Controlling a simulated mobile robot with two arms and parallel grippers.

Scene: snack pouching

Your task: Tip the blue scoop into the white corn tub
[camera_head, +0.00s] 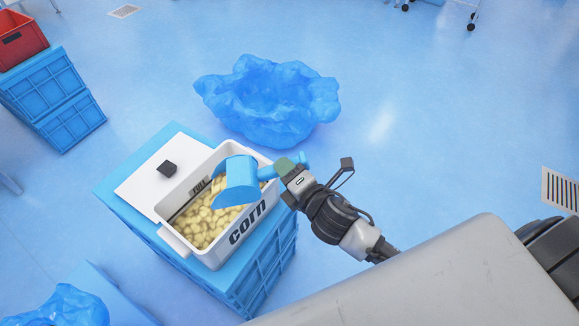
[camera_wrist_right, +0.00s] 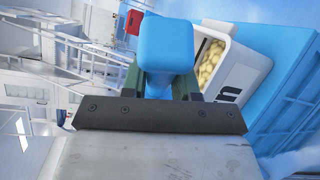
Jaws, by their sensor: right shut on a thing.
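The blue scoop (camera_head: 238,181) is tilted over the white corn tub (camera_head: 222,254), above the pale yellow pieces inside it. Whether anything is in the scoop is hidden. My right gripper (camera_head: 288,168) is shut on the scoop's handle, at the tub's right side. In the right wrist view, the scoop (camera_wrist_right: 166,45) stands out between the green fingers of my right gripper (camera_wrist_right: 160,82), and the tub (camera_wrist_right: 240,70) is behind it on the right. My left gripper is not in view.
The tub stands on a blue crate (camera_head: 262,262), beside a white lid (camera_head: 140,187) with a black knob. A blue plastic bag (camera_head: 266,100) lies behind. Stacked blue crates (camera_head: 55,98) with a red bin (camera_head: 18,38) stand at the left. Another blue bag (camera_head: 62,306) is at the lower left.

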